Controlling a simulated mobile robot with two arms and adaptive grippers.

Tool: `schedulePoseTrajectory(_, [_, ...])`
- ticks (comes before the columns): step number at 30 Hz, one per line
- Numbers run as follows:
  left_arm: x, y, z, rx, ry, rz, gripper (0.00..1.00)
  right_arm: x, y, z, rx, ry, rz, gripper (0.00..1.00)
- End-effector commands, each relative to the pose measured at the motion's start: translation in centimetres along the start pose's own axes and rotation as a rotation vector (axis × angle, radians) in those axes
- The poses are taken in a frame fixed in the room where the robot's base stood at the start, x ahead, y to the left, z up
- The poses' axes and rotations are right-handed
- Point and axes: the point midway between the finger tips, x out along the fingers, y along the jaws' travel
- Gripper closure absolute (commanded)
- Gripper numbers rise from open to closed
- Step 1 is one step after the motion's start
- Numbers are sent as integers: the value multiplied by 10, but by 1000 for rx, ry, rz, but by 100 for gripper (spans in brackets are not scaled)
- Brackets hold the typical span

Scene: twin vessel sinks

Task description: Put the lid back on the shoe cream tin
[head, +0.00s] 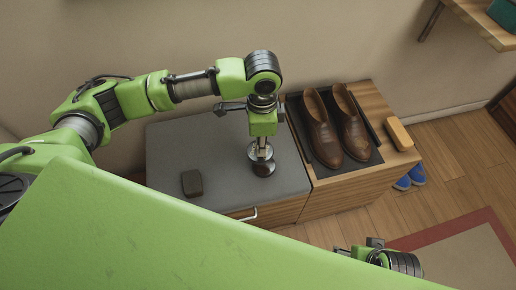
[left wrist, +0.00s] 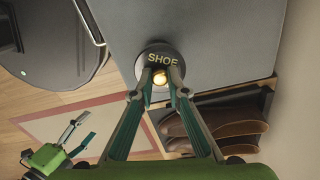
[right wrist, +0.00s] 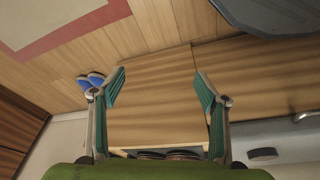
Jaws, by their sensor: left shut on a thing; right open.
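My left gripper (head: 262,141) points down over the grey bench top and is shut on the tin lid. In the left wrist view the fingertips (left wrist: 160,74) close on a small gold knob on the dark round lid (left wrist: 157,57), which reads "SHOE". In the head view the lid (head: 260,152) shows as a pale disc just above the dark round shoe cream tin (head: 263,169). I cannot tell whether lid and tin touch. In the left wrist view the lid hides the tin. My right gripper (right wrist: 160,88) is open and empty, away from the bench.
A dark block (head: 192,183) lies on the grey bench top (head: 205,150), left of the tin. Brown shoes (head: 322,132) stand on a dark tray to the right, with a tan block (head: 398,134) beyond. Blue slippers (head: 409,178) are on the floor.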

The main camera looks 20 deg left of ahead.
Motion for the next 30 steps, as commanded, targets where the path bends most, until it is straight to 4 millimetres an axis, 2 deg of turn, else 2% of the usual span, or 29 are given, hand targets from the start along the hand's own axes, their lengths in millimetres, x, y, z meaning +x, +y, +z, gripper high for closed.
schedulePoseTrajectory(5, [6, -5, -2, -4, 0, 0, 100, -22, 1, -3, 1, 13, 2, 33])
schedulePoseTrajectory(11, [14, -6, -3, -3, 1, -1, 100, -29, 1, -3, 2, 22, 3, 33])
schedulePoseTrajectory(17, [34, -6, -3, -2, 0, -1, 100, -42, 2, 2, 3, 44, 6, 33])
schedulePoseTrajectory(19, [27, -6, -3, -2, 0, -1, 100, -46, 1, -8, 2, 70, 4, 33])
schedulePoseTrajectory(30, [31, -6, -2, -3, 0, -1, 100, -45, -3, -48, -3, 226, -3, 33])
